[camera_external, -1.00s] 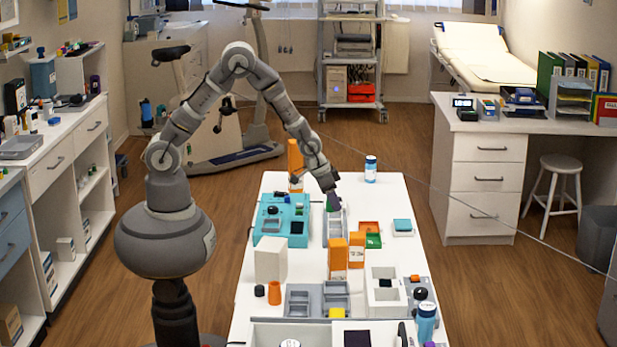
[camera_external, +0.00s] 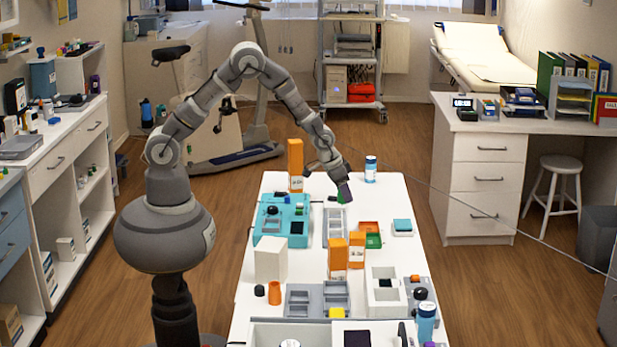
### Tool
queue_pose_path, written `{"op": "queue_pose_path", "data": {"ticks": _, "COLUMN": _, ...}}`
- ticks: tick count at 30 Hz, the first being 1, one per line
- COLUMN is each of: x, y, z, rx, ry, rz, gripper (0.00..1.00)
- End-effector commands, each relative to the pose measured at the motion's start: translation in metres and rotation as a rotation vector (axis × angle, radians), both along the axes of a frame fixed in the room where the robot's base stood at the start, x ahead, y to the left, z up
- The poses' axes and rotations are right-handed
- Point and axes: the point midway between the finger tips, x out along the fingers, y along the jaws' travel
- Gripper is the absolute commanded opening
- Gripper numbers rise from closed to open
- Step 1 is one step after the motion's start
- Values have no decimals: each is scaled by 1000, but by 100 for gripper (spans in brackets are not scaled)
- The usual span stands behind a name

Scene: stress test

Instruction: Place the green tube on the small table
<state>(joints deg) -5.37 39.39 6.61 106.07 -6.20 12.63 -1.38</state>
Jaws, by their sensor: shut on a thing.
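My gripper (camera_external: 343,194) is at the far part of the long white table (camera_external: 395,285), above a grey compartment tray (camera_external: 334,230). It is shut on the green tube (camera_external: 341,198), of which only a small green patch shows between the fingers. The rest of the tube is hidden by the gripper. I cannot tell how high above the tray it is held. A small white round-topped stool (camera_external: 559,165) stands at the right by the desk.
A tall orange box (camera_external: 295,160) and a teal tray (camera_external: 270,228) stand left of the gripper. A blue-white bottle (camera_external: 370,168) stands behind it. Orange and green trays (camera_external: 370,240) and orange boxes (camera_external: 337,255) are nearer.

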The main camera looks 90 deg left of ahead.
Motion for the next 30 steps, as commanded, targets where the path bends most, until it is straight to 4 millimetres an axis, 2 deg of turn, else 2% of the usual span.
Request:
{"op": "queue_pose_path", "data": {"ticks": 1, "x": 12, "y": 15, "z": 4, "rx": 2, "ry": -2, "rz": 29, "gripper": 3}}
{"op": "queue_pose_path", "data": {"ticks": 3, "x": 25, "y": 30, "z": 8, "rx": 0, "ry": -2, "rz": 61, "gripper": 3}}
{"op": "queue_pose_path", "data": {"ticks": 7, "x": 37, "y": 46, "z": 6, "rx": 0, "ry": -1, "rz": 93, "gripper": 3}}
{"op": "queue_pose_path", "data": {"ticks": 11, "x": 38, "y": 48, "z": -16, "rx": -1, "ry": 0, "rz": 99, "gripper": 3}}
{"op": "queue_pose_path", "data": {"ticks": 15, "x": 38, "y": 48, "z": -46, "rx": 0, "ry": 0, "rz": 98, "gripper": 3}}
{"op": "queue_pose_path", "data": {"ticks": 20, "x": 39, "y": 48, "z": -65, "rx": 1, "ry": -2, "rz": 97, "gripper": 3}}
{"op": "queue_pose_path", "data": {"ticks": 24, "x": 38, "y": 47, "z": -87, "rx": 0, "ry": -1, "rz": 96, "gripper": 3}}
{"op": "queue_pose_path", "data": {"ticks": 30, "x": 39, "y": 47, "z": -90, "rx": 1, "ry": -3, "rz": 96, "gripper": 3}}
